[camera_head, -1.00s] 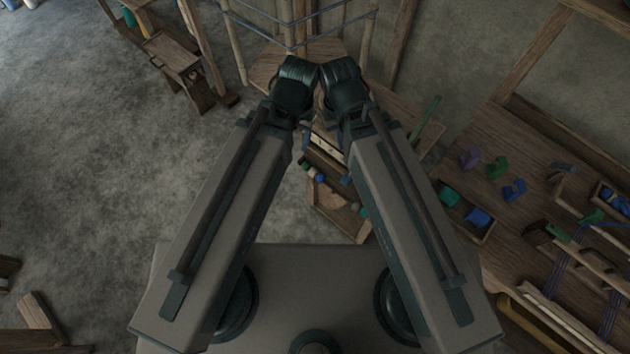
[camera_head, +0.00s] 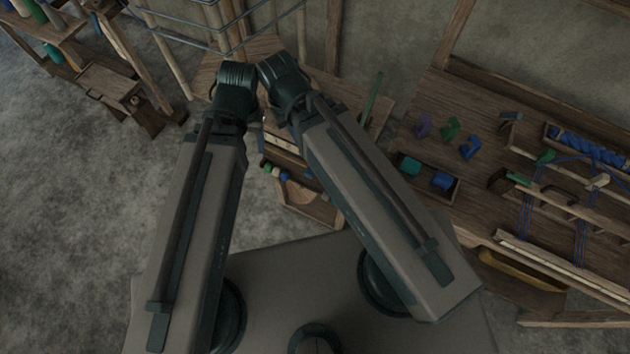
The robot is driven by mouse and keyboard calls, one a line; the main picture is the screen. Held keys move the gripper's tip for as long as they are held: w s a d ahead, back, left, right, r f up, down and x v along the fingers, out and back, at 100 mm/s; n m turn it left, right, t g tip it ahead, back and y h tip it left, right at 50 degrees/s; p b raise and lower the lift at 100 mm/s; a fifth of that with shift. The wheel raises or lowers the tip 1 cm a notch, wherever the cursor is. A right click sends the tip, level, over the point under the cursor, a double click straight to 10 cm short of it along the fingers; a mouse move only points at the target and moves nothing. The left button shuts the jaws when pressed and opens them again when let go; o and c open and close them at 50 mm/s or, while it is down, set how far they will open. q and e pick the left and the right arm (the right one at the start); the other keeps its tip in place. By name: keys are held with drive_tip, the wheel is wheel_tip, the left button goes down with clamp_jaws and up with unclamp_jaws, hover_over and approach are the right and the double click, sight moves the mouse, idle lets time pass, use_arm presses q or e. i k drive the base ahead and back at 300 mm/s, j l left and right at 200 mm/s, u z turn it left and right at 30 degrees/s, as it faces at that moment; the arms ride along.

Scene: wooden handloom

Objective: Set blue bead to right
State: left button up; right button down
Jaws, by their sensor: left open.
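A row of small coloured beads shows between my arms, beside a wooden box. A blue bead (camera_head: 269,168) is in this row, between a green bead (camera_head: 262,165) and a pale yellow bead (camera_head: 276,172). The beads are tiny and dim, so their exact spacing cannot be told. My left arm comes up on the left to a dark joint (camera_head: 237,92), above and left of the beads. Its fingertips are not clear, and nothing shows held. My right arm covers the area right of the beads; its gripper is hidden.
An open wooden box (camera_head: 322,211) stands below the beads. At the right, a wooden bench (camera_head: 440,100) carries purple, green and blue pieces, a small bin and a threaded loom frame. Bare floor lies at left.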

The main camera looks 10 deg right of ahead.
sight(285, 175)
drive_tip(key=k+j, duration=0.15)
drive_tip(key=j, duration=0.25)
drive_tip(key=k+j+z, duration=0.1)
drive_tip(key=j, duration=0.25)
drive_tip(key=k+j, duration=0.15)
drive_tip(key=j, duration=0.25)
drive_tip(key=k+j, duration=0.15)
drive_tip(key=j, duration=0.25)
drive_tip(key=k+j+z, duration=0.1)
drive_tip(key=j, duration=0.25)
